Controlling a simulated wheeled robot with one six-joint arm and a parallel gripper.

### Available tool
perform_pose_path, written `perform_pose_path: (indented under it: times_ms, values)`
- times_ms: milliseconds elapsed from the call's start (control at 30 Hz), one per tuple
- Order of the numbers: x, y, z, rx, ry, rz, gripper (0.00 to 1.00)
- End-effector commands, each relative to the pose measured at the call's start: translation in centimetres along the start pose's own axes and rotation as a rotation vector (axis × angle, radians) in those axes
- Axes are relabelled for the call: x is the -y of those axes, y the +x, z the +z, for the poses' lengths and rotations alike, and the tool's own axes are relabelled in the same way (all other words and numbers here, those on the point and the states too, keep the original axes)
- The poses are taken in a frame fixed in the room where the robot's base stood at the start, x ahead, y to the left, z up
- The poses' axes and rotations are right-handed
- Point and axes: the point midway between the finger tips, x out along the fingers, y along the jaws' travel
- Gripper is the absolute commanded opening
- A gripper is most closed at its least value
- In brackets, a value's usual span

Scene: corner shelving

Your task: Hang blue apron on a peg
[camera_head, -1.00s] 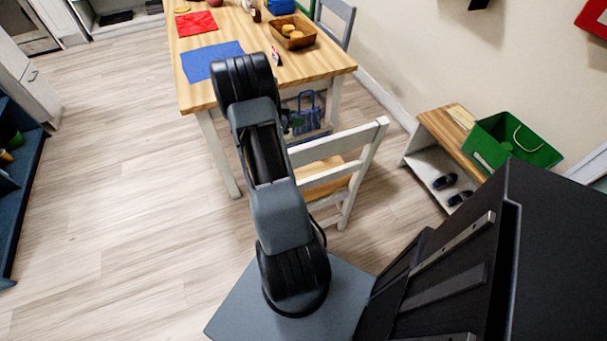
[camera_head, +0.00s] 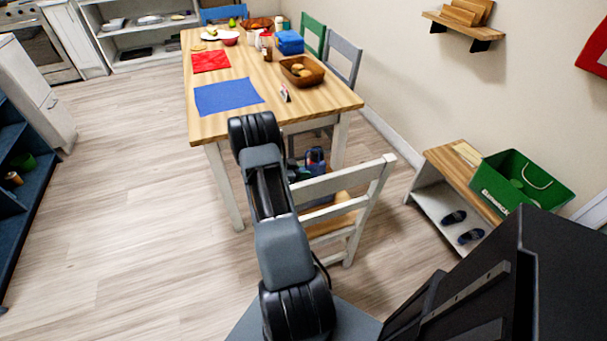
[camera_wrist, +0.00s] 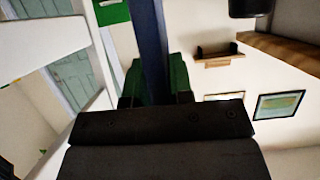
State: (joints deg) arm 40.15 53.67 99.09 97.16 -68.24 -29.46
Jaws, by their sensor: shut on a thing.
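My gripper (camera_wrist: 155,82), with green fingers on a dark body, is shut on a dark blue strip in the wrist view. This strip appears to be part of the blue apron (camera_wrist: 152,40), and it runs up out of the picture between the fingers. In the head view, a small blue patch (camera_head: 315,156) shows beside my arm, behind the white chair; it seems to be the apron, mostly hidden. My arm hides most of the gripper there. I cannot make out a peg in either view.
A white chair (camera_head: 372,182) stands close to the right of my arm. Beyond is a wooden table (camera_head: 318,102) with placemats and food. At right, a low bench (camera_head: 440,157) carries a green bin (camera_head: 550,190), under a wall shelf (camera_head: 468,28). The floor at left is clear.

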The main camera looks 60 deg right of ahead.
Motion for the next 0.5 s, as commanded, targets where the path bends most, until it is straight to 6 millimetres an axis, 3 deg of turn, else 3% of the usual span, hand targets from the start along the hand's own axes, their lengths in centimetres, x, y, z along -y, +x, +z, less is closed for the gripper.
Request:
perform_pose_path:
  times_ms: [500]
  values:
    - [0.0,0.32,0.76,-0.001,0.001,0.0,0.0]
